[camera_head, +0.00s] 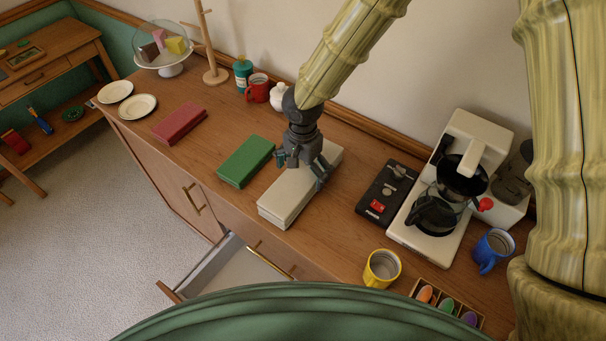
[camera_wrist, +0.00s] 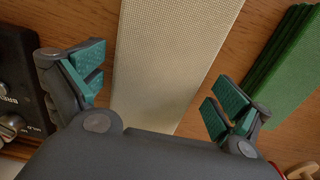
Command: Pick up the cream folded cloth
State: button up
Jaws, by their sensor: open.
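The cream folded cloth (camera_head: 284,201) is a long flat block on the wooden sideboard, between the green folded cloth and a black device. My gripper (camera_head: 305,177) is over its far half, fingers pointing down, and covers part of it. In the wrist view the cream cloth (camera_wrist: 172,62) runs between the two teal-padded fingers of my gripper (camera_wrist: 160,92), with a gap on each side. My gripper is open and empty. I cannot tell exactly how high the fingertips are above the sideboard.
A green folded cloth (camera_head: 246,160) lies left of the cream one, a red one (camera_head: 180,123) farther left. A black device (camera_head: 388,193) and a coffee maker (camera_head: 440,205) stand right. A yellow mug (camera_head: 381,269) is near the front edge. A drawer (camera_head: 228,272) hangs open below.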

jog(key=shift+s+f, duration=0.45)
jog(key=shift+s, duration=0.25)
jog(key=shift+w+f+p, duration=0.3)
jog(key=shift+w+f, duration=0.3)
jog(key=shift+f, duration=0.35)
jog(key=shift+s+r, duration=0.25)
jog(key=shift+s, duration=0.05)
jog(key=shift+c, duration=1.2)
jog(key=shift+w+f, duration=0.1)
jog(key=shift+w, duration=0.05)
jog(key=c, duration=1.3)
jog(key=shift+o, duration=0.2)
